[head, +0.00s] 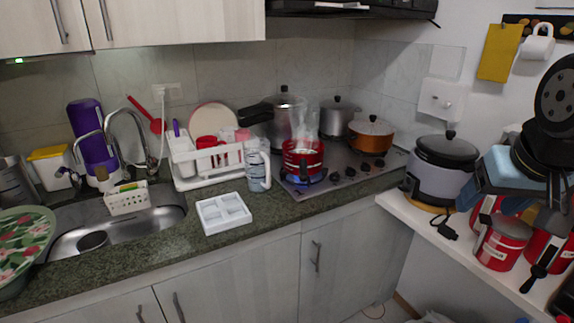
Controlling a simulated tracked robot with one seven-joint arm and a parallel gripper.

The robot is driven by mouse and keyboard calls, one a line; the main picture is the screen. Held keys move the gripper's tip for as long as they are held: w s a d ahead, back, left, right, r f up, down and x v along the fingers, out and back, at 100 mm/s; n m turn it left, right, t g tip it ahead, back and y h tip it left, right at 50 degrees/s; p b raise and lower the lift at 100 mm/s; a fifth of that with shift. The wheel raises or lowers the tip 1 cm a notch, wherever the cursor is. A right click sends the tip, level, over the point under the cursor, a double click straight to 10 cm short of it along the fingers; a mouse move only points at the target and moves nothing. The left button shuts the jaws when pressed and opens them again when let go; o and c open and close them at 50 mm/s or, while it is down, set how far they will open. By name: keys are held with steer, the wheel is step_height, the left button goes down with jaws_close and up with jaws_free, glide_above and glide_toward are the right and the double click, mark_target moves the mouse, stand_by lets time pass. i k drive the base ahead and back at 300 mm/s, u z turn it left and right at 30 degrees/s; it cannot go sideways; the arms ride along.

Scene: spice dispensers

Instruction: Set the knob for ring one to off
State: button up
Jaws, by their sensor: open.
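The cooktop (312,188) is set into the counter at the back right of the head view. Several small dark knobs (350,172) sit in a row on its surface, right of the red pot; their markings and turn positions are too small to tell. The red pot (303,160) stands on the front left ring, with steam rising and a blue glow below it like a lit flame. Which knob belongs to ring one cannot be told. I cannot make out my gripper in this view.
A copper pot (370,136) and steel pots (340,118) stand behind the knobs. A rice cooker (442,165) and red canisters (503,240) crowd the right shelf. Counter front is partly clear.

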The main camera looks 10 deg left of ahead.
mark_target(334, 177)
steer(key=u, duration=3.2)
steer(key=k, duration=0.15)
steer(key=z, duration=1.5)
steer(key=k, duration=0.55)
steer(key=z, duration=0.6)
steer(key=i, duration=0.95)
steer(key=z, duration=0.35)
